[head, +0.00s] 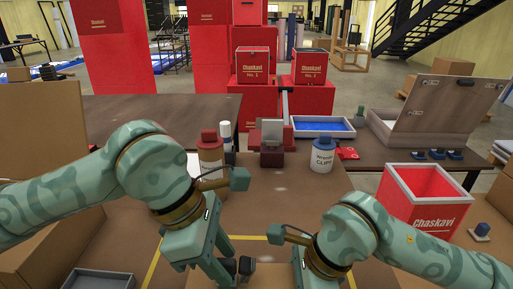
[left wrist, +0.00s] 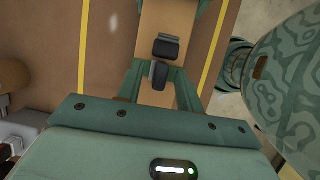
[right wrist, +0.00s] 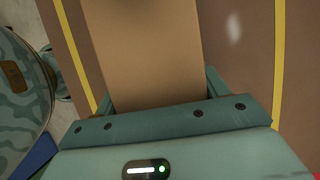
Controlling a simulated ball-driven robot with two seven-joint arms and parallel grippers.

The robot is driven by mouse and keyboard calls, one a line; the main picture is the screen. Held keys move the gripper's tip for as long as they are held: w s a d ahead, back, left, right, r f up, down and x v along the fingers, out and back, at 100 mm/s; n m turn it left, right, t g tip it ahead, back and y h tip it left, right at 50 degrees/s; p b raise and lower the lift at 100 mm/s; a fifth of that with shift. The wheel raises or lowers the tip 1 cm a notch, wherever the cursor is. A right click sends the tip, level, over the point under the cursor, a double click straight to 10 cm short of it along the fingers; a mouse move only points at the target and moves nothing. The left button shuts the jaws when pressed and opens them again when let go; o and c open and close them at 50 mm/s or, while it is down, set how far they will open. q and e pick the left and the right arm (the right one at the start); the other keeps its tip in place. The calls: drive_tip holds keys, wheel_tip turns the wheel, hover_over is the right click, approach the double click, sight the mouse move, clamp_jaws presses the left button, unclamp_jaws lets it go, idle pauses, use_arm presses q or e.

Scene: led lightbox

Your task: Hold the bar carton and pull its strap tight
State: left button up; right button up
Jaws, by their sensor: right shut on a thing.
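The bar carton (right wrist: 145,45) is a long plain brown box on the table in front of me; a small part of it shows in the head view (head: 264,274). My right gripper (right wrist: 160,95) is shut on its sides. My left gripper (left wrist: 160,85) is over the carton, its fingers spread on either side of a black rounded lever (left wrist: 159,74). A black block (left wrist: 166,48) sits beside that lever on the carton. Gaps show between lever and fingers. I cannot make out the strap band itself.
Yellow lines (head: 153,264) mark the table around the carton. A red-capped jar (head: 210,155), a white clip tub (head: 322,158) and a dark device (head: 272,152) stand behind. A red open box (head: 398,196) is at right, a grey tray (head: 98,280) at front left.

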sight(221, 259)
use_arm(q)
clamp_jaws()
drive_tip(key=shift+r, duration=0.15)
drive_tip(key=shift+r, duration=1.95)
drive_tip(key=shift+w+r, duration=0.1)
drive_tip(key=shift+r, duration=0.5)
drive_tip(key=shift+c, duration=2.1)
unclamp_jaws()
drive_tip(key=shift+r, duration=0.15)
drive_tip(key=o, duration=0.4)
